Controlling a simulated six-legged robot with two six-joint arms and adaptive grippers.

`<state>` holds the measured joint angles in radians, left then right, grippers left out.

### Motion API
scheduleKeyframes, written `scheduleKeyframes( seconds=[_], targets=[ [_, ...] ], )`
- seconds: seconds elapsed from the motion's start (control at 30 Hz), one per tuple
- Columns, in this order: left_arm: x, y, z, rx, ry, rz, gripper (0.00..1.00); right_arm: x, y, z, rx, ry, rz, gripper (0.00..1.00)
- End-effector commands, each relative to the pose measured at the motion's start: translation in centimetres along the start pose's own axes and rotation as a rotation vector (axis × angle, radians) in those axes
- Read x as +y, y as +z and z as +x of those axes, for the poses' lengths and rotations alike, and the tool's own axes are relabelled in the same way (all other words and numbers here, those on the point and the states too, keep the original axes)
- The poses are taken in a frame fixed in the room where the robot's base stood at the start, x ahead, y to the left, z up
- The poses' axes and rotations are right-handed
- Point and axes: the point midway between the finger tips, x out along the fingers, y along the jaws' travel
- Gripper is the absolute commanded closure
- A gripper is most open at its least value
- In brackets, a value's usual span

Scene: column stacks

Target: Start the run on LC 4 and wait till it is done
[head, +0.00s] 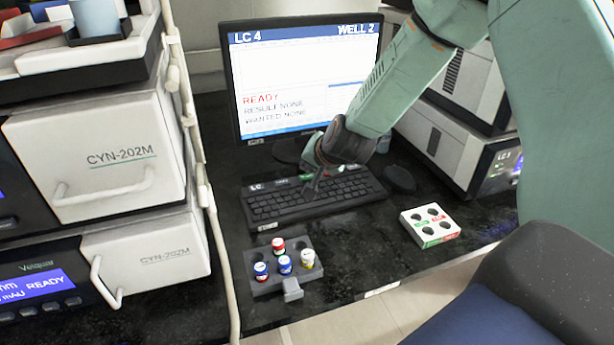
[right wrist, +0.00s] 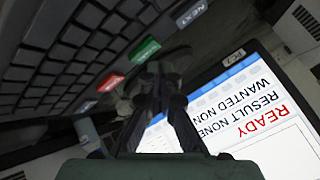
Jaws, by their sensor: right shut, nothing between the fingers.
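The monitor (head: 300,75) at the back reads LC 4, WELL 2, READY in red, RESULT NONE and WANTED NONE. Its screen also shows upside down in the right wrist view (right wrist: 265,135). The black keyboard (head: 320,203) lies in front of it. In the right wrist view the keyboard (right wrist: 75,55) has a green key (right wrist: 145,50) and a red key (right wrist: 111,83) along one edge. My right gripper (head: 314,190) is shut and empty, over the keyboard's far edge near these keys. I cannot tell whether it touches one. My left gripper is out of view.
A grey vial rack (head: 265,286) with several capped vials stands in front of the keyboard. A white block with dark holes (head: 430,225) and a mouse (head: 399,179) are at the right. Stacked instruments (head: 120,155) fill the left side; another stack (head: 450,150) stands at the right.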

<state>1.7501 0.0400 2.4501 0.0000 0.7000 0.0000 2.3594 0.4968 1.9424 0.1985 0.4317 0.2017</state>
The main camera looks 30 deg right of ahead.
Motion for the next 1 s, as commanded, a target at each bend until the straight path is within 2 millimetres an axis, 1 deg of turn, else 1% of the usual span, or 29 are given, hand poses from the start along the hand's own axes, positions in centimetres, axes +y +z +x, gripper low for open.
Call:
scheduleKeyframes(
  seconds=[0.17, 1.0],
  targets=[
    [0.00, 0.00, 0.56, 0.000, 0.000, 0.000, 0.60, 0.37, 0.39, 0.53, 0.000, 0.000, -0.001, 1.00],
    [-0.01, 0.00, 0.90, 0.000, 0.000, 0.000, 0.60, 0.59, 0.61, 0.85, 0.000, 0.000, 0.000, 1.00]
  ],
)
